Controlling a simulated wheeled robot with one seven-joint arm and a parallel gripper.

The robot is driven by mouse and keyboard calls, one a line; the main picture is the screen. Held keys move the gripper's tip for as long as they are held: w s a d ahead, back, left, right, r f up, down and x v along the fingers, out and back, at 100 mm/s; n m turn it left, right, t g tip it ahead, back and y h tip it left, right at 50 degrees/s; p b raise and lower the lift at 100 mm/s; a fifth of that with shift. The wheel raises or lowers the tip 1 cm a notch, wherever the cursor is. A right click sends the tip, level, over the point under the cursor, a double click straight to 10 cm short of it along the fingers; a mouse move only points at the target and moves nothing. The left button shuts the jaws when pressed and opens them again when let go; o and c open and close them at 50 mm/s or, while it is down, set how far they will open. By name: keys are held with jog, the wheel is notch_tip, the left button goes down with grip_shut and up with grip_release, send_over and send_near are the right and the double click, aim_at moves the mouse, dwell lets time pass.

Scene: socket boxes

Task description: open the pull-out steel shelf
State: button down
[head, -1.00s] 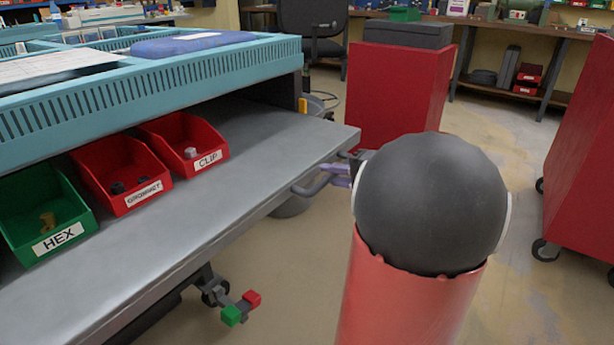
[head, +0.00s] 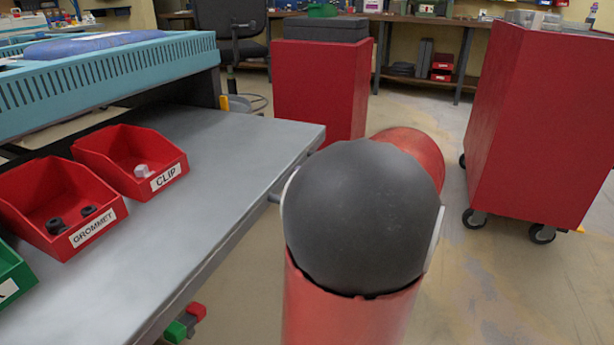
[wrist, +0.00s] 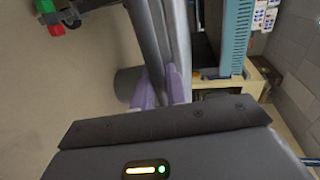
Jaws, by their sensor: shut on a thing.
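The grey steel shelf (head: 215,150) sticks out from under the blue-green slotted tray top (head: 110,75) at the left of the head view. It carries two red bins, marked CLIP (head: 130,160) and GROMMET (head: 60,205), and part of a green bin (head: 10,275). In the wrist view, the two purple fingers of my gripper (wrist: 160,90) are at the shelf's bar handle (wrist: 147,35), close to the shelf's front edge (wrist: 178,30). The gripper is shut on the handle. In the head view, my arm hides the gripper and most of the handle.
A red cabinet (head: 320,88) with a grey top stands behind my arm. A red wheeled cart (head: 545,120) stands at the right. An office chair (head: 232,30) and a workbench (head: 440,22) are at the back. Open floor (head: 510,275) lies right of my arm.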

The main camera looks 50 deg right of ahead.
jog(key=c, duration=1.5)
grip_release()
jog(key=v, duration=0.7)
jog(key=shift+s+p, duration=0.3)
jog(key=shift+s, duration=0.1)
jog(key=shift+d, duration=0.1)
